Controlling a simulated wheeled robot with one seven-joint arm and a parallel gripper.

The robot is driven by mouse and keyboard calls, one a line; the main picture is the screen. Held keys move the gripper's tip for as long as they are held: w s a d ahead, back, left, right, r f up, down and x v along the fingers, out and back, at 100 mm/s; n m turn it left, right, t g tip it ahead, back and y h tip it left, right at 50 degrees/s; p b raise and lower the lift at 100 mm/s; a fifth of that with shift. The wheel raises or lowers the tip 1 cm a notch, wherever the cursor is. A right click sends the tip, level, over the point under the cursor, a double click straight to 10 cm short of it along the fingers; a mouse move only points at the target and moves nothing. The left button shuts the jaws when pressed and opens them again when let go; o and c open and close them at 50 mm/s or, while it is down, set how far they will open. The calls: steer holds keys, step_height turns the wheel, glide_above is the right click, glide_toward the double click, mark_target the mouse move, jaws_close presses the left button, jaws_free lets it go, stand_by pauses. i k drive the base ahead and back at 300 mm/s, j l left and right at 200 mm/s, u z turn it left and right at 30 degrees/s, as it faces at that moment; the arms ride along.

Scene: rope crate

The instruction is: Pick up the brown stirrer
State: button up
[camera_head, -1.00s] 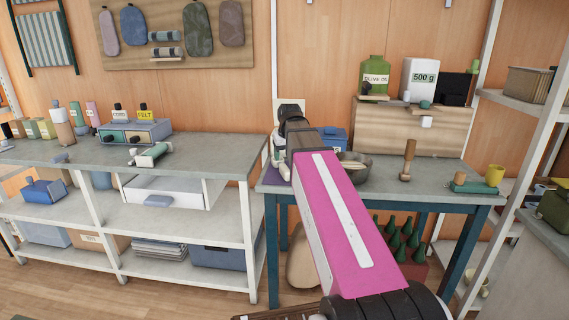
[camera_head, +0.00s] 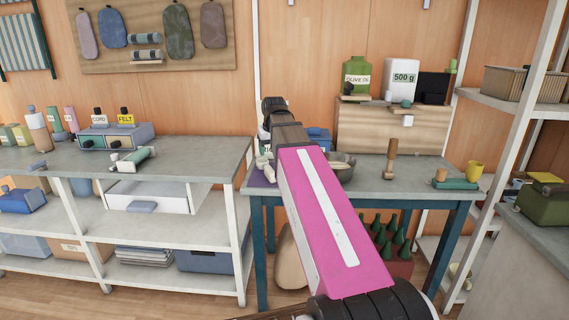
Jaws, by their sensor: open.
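A brown wooden tool (camera_head: 391,157) stands upright on the grey top of the blue-legged table (camera_head: 420,190), right of centre; it may be the brown stirrer, but it is too small to be sure. A dark bowl (camera_head: 346,172) sits to its left, partly hidden by my pink arm. My gripper (camera_head: 273,105) is at the far dark end of the arm, above the table's left part and well left of the brown tool. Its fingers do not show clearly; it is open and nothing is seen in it.
A wooden box (camera_head: 370,125) at the table's back carries a green olive oil container (camera_head: 355,76) and a white 500 g container (camera_head: 401,75). A white shelf post (camera_head: 520,130) rises beyond.

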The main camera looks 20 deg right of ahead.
mark_target(386, 173)
steer(key=z, duration=1.35)
steer(key=k+j+z, duration=0.15)
steer(key=j, duration=0.15)
steer(key=j+z, duration=0.15)
steer(key=j, duration=0.15)
steer(key=k+j+z, duration=0.15)
steer(key=k+j, duration=0.05)
steer(key=j, duration=0.1)
